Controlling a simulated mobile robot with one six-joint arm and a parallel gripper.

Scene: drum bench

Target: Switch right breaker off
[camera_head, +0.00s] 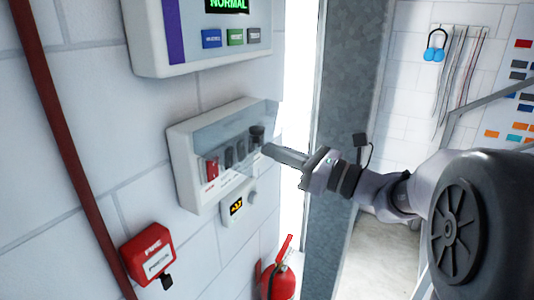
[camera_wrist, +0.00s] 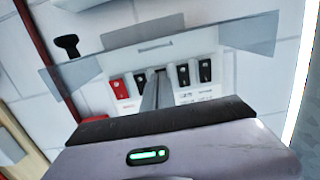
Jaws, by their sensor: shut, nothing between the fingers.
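The breaker box (camera_head: 185,155) is a white wall unit with a red breaker (camera_head: 212,167) at left and black breakers to its right. The right breaker (camera_wrist: 205,70) is the rightmost black switch in the wrist view; its on or off position is too small to tell. A clear cover (camera_wrist: 250,35) is swung out over the box. My gripper (camera_head: 268,151) is shut and empty, its tip close to the box's right part in the head view. In the wrist view my gripper (camera_wrist: 157,78) points between the middle black breakers; contact cannot be told.
A panel reading NORMAL (camera_head: 190,45) hangs above the box. A small orange display (camera_head: 236,206) is below it. A red fire box (camera_head: 148,253) and a red pipe (camera_head: 62,120) are at left. A fire extinguisher (camera_head: 281,283) stands low. A grey pillar (camera_head: 340,110) is at right.

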